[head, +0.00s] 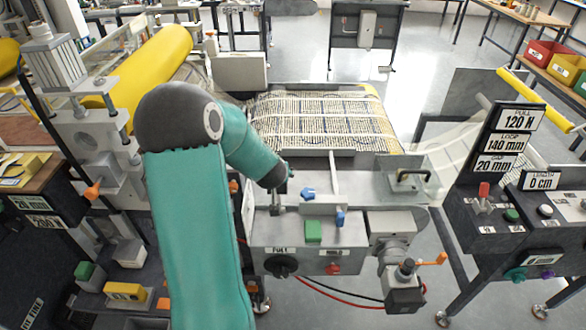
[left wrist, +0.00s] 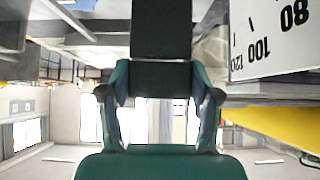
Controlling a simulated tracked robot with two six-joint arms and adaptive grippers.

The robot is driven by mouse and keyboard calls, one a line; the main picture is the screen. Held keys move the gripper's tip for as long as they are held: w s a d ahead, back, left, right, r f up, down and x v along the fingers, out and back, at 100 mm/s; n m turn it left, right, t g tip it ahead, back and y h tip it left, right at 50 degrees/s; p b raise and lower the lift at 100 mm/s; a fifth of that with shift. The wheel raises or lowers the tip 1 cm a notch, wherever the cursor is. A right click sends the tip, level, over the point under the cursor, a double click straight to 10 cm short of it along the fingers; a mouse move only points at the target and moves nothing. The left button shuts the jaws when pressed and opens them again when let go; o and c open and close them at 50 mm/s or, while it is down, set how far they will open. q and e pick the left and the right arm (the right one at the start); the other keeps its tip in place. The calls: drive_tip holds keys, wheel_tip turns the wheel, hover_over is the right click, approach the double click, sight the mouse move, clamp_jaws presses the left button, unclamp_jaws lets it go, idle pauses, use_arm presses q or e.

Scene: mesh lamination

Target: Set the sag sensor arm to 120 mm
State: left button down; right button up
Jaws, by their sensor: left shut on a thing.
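In the left wrist view my left gripper (left wrist: 160,80) has its two teal fingers closed on either side of a dark block (left wrist: 160,32), which seems to be the handle of the sag sensor arm. A white scale plate (left wrist: 276,45) at the upper right reads 80, 100 and 120, upside down. No pointer on it can be made out. In the head view my left arm reaches to the machine, and the gripper (head: 287,174) is small and mostly hidden behind its wrist. The sag sensor arm cannot be clearly made out there. My right gripper is not in view.
A sign post (head: 508,140) at the right reads pull 120 N, loop 140 mm and gap 20 mm. A mesh web (head: 325,120) lies behind the machine table (head: 385,190). The table carries a green block (head: 313,231), blue knobs and a black handle (head: 412,176).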

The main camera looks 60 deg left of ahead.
use_arm(q)
drive_tip(key=shift+a+r, duration=0.1)
drive_tip(key=shift+a, duration=0.1)
drive_tip(key=c, duration=0.6)
unclamp_jaws()
drive_tip(key=shift+w, duration=0.1)
drive_tip(key=shift+c, duration=0.2)
drive_tip(key=o, duration=0.4)
drive_tip(key=shift+w+a+f, duration=0.1)
drive_tip(key=shift+w+f, duration=0.05)
drive_tip(key=shift+f, duration=0.05)
drive_tip(key=shift+r, duration=0.1)
drive_tip(key=v, duration=1.2)
